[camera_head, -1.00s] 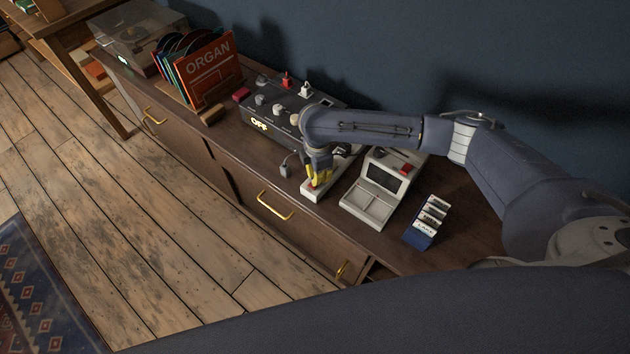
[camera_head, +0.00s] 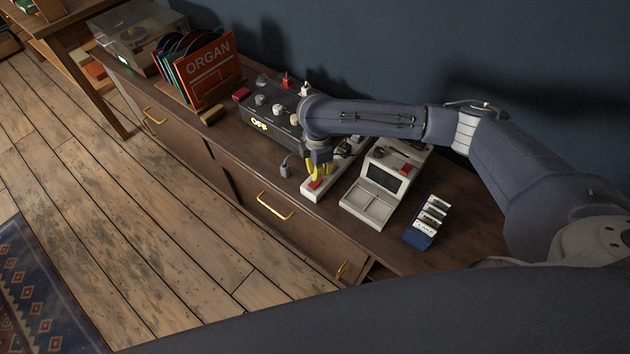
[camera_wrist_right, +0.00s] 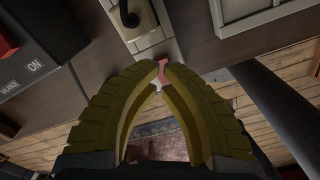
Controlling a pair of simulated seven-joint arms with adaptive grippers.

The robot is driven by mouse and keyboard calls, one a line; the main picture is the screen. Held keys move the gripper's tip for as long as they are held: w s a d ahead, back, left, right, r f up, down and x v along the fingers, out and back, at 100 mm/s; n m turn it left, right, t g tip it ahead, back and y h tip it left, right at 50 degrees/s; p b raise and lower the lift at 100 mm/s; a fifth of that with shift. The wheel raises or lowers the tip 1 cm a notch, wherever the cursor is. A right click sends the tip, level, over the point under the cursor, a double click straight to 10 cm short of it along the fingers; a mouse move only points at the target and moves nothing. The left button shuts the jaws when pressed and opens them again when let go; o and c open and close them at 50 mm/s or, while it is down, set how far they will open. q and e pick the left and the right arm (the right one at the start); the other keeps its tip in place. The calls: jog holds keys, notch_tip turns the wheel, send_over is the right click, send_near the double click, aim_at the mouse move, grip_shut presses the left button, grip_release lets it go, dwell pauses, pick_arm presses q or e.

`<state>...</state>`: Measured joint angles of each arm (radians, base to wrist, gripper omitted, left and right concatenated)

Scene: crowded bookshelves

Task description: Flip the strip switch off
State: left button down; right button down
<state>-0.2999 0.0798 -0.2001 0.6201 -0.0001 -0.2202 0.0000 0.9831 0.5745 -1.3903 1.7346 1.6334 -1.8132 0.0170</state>
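The white power strip (camera_head: 310,194) lies on the cabinet top near its front edge, with its red switch (camera_head: 316,184) at the near end. My right gripper (camera_head: 319,177) is over that end, yellow fingers pointing down. In the right wrist view, the strip (camera_wrist_right: 152,43) holds a black plug, and the red switch (camera_wrist_right: 162,72) shows just beyond the fingertips. The fingertips of my right gripper (camera_wrist_right: 158,75) meet there, shut with nothing seen between them. Whether they touch the switch is unclear. The switch's tilt cannot be read. My left gripper is not in view.
A black control box (camera_head: 284,110) with a lit OFF label stands left of the strip. A grey-white device (camera_head: 375,205) with a dark screen stands close on the right. A blue card holder (camera_head: 421,237) and a record rack (camera_head: 207,115) stand farther out.

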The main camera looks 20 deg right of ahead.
jog(key=shift+r, duration=1.85)
